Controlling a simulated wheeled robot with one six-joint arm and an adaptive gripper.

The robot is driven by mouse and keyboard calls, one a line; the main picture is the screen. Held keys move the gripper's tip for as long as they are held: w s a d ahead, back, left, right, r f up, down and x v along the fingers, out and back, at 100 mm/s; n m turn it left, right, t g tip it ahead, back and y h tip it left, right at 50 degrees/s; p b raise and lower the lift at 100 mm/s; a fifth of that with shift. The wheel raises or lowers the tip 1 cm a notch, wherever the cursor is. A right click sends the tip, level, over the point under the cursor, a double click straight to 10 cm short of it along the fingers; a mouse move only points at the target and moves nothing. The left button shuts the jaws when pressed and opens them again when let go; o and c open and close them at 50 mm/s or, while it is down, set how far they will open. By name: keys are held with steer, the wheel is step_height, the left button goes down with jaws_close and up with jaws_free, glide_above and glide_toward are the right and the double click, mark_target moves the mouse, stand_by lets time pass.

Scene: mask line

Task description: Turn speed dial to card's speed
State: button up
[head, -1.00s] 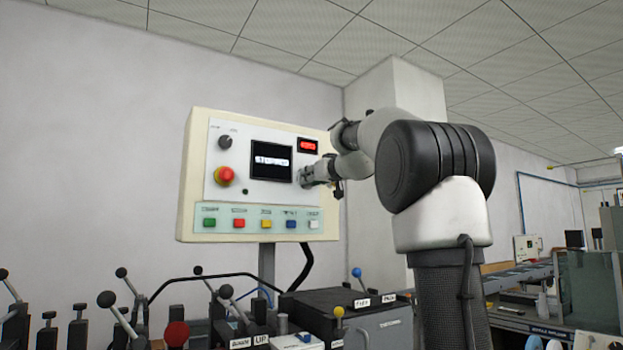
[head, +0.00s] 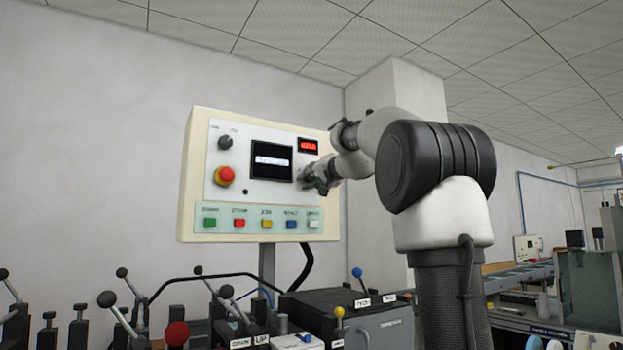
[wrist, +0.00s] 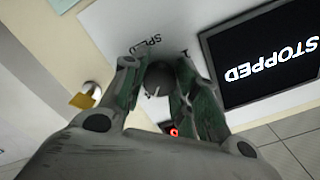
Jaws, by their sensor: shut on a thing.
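My gripper (head: 309,178) is at the right side of the cream control panel (head: 187,195), below the small red display (head: 308,145). In the wrist view my gripper (wrist: 159,84) has its two fingers shut on a round dark-grey dial, the speed dial (wrist: 158,76), with one finger on each side. Lettering reading "SPEED" (wrist: 152,45) is printed beside it, partly hidden. The red display's digits are too small to read surely. I cannot make out a speed card in either view.
A black screen (wrist: 265,55) reads "STOPPED". A red mushroom button (head: 226,174), a small selector knob (head: 226,142) and a row of coloured buttons (head: 265,224) are also on the panel. Levers and machinery stand below. Open space lies in front of the wall.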

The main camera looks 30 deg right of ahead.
steer(key=m, duration=0.5)
steer(key=shift+m, duration=0.3)
steer(key=m, duration=0.5)
steer(key=shift+m, duration=0.4)
steer(key=o, duration=1)
steer(key=s, duration=1.2)
steer(key=shift+d, duration=0.2)
